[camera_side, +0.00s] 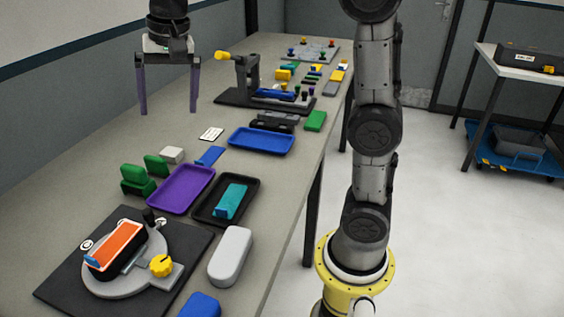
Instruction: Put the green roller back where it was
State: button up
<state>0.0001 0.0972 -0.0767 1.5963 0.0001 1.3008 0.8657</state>
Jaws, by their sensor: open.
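My gripper (167,108) hangs at the upper left with its two purple fingers spread wide. It is open and empty, above the far left part of the table. I cannot tell for certain which thing is the green roller. Two dark green pieces stand at the table's left side: a notched green piece (137,181) and a smaller green piece (156,166) just behind it. A teal-green block (231,201) lies in a black tray (205,214). A flat green block (316,121) lies near the right edge of the table. My gripper touches none of these.
A purple tray (181,189) and a blue tray (261,140) lie mid-table. A round grey fixture (125,278) holds an orange-topped block (115,244) in front. A white rounded block (231,256) stands beside it. A stand with a yellow handle (223,56) rises behind.

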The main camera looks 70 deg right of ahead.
jog(key=s+f+n+t, duration=0.1)
jog(key=s+f+n, duration=0.4)
jog(key=s, duration=0.6)
jog(key=s+f+n+t, duration=0.2)
jog(key=s+f+n, duration=0.2)
jog(key=s, duration=0.7)
jog(key=shift+s+f+n, duration=0.35)
jog(key=shift+n, duration=0.15)
